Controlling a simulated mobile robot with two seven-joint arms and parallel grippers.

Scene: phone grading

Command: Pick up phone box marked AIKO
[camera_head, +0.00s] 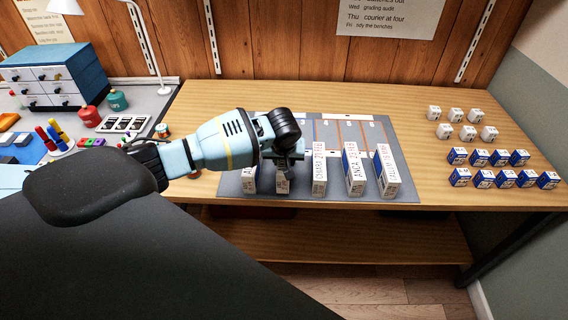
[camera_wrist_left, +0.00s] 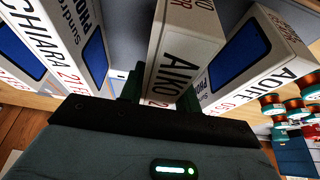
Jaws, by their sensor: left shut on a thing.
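The white phone box marked AIKO (camera_wrist_left: 185,55) stands between my left gripper's green fingers in the left wrist view. In the head view only a small part of this box (camera_head: 283,185) shows below the gripper. My left gripper (camera_head: 284,160) is shut on it, and the box still stands in its row on the grey mat (camera_head: 230,186). In the wrist view a box marked AOIFE (camera_wrist_left: 262,62) is close on the right and a box marked CHIARA (camera_wrist_left: 45,50) is on the left. My right gripper is not in view.
Boxes marked ANCA (camera_head: 354,172) and CALLUM (camera_head: 387,174) stand further right on the mat. Several small white boxes (camera_head: 456,114) and blue-and-white boxes (camera_head: 500,158) stand at the right of the wooden table (camera_head: 420,105). A blue drawer cabinet (camera_head: 48,75) and red jar (camera_head: 89,115) are at left.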

